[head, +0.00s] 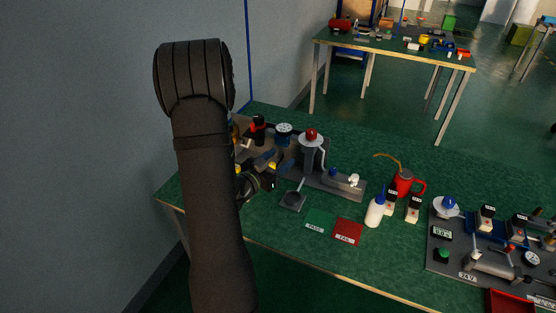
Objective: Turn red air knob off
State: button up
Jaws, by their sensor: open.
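A black cylinder with a red band (258,125) stands at the back left of the near green bench, beside a blue-faced round gauge (284,129). It looks like the red air knob, but its on or off position is too small to tell. My gripper (268,166) is open and shows just right of my dark arm, in front of and below this knob. Its fingers are small and partly hidden by my arm. I cannot tell whether they touch anything, and nothing held is visible.
A grey press with a red dome (311,135) stands right of the gauge. A wall is at left.

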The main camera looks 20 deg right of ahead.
aim_at(308, 134)
jog(key=x, duration=1.7)
jog(key=shift+w+d+r, duration=0.1)
jog(key=shift+d+r, duration=0.05)
jog(key=shift+r, duration=0.15)
jog(key=c, duration=1)
